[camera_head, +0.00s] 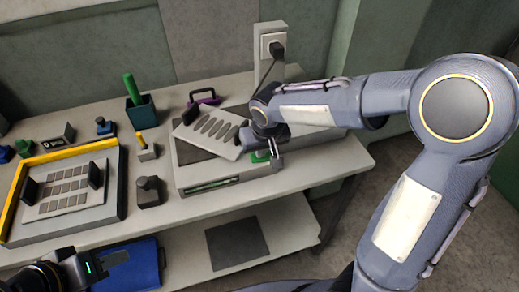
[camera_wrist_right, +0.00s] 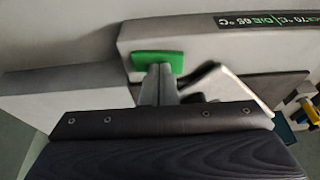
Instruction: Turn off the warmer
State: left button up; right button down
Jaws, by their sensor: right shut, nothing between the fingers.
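The warmer (camera_head: 185,190) is a light grey box with a dark top plate on the right part of the table. Its front display (camera_head: 210,185) shows green text. In the right wrist view the display (camera_wrist_right: 265,22) reads about "70 °C | DIE 65 °C". A bright green switch (camera_wrist_right: 158,62) is on the warmer; it also shows in the head view (camera_head: 260,156), partly covered. My right gripper (camera_wrist_right: 158,85) is shut and empty, its fingertips at the lower edge of the green switch; contact is unclear.
A slotted metal plate (camera_head: 207,128) with dark handles lies tilted on the warmer. A yellow-edged tray (camera_head: 112,205) holds another plate. A dark green cup (camera_head: 141,111), a grey-black block (camera_head: 149,192) and a wall socket (camera_head: 272,45) are around.

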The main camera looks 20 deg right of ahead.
jog(key=r+p, duration=0.4)
jog(key=r, duration=0.1)
jog(key=shift+w+d+r, duration=0.1)
jog(key=shift+d+r, duration=0.05)
jog(key=shift+d, duration=0.25)
jog(key=d+b+v, duration=0.1)
jog(key=v, duration=0.7)
jog(key=shift+s+d+r, duration=0.2)
jog(key=shift+s+d, duration=0.1)
jog(key=shift+s, duration=0.05)
